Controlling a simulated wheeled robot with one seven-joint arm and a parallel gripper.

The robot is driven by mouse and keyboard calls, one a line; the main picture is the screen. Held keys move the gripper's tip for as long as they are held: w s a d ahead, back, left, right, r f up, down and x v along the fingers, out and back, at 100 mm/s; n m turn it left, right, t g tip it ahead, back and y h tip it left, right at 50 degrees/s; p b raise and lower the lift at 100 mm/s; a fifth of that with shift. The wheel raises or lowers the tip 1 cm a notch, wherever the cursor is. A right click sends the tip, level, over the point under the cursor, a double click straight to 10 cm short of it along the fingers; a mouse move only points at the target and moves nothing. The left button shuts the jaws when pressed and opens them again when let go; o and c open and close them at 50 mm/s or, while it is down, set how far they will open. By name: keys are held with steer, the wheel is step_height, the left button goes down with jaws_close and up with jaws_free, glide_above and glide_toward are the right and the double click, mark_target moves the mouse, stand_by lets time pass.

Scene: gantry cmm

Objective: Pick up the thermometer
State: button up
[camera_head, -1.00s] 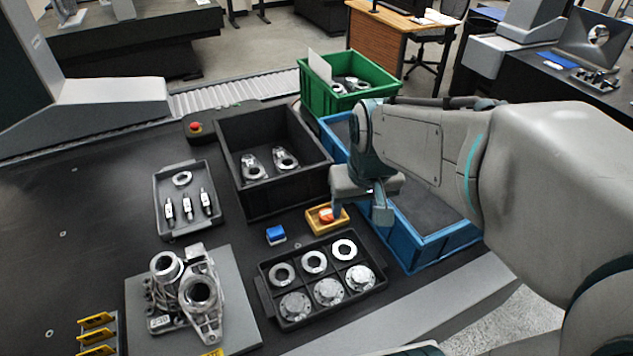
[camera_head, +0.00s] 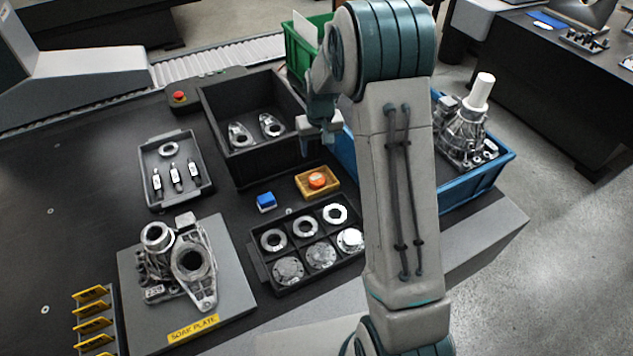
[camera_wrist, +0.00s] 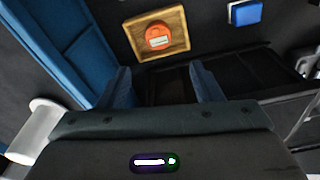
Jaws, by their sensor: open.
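A round orange piece with a pale label, which looks like the thermometer (camera_head: 317,180), sits in a small yellow-brown tray (camera_head: 304,190) on the dark table. In the wrist view the orange piece (camera_wrist: 158,36) lies label up, inside the tray, beyond my fingertips and roughly centred between them. My gripper (camera_head: 319,142) is above and behind the tray in the head view, at the front right corner of the large black bin. In the wrist view my gripper (camera_wrist: 161,76) has its two fingers wide apart with nothing between them.
A blue block (camera_head: 266,201) lies left of the small tray. A black compartment tray (camera_head: 258,263) of metal rings and flanges stands in front. The tall black bin (camera_head: 262,172) is behind, and a blue bin (camera_head: 487,188) with a casting and white cylinder is right.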

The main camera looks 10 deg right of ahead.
steer(key=f, duration=0.2)
steer(key=p, duration=0.1)
glide_above(317, 179)
steer(key=f, duration=0.4)
steer(key=s+f, duration=0.1)
steer(key=f, duration=0.2)
steer(key=shift+a+f, duration=0.1)
steer(key=shift+w+f+p, duration=0.25)
steer(key=shift+f+p, duration=0.15)
steer(key=shift+f, duration=1.05)
steer(key=shift+w+f+p, duration=0.2)
steer(key=shift+f+p, duration=0.2)
steer(key=shift+f, duration=1)
steer(key=c, duration=0.8)
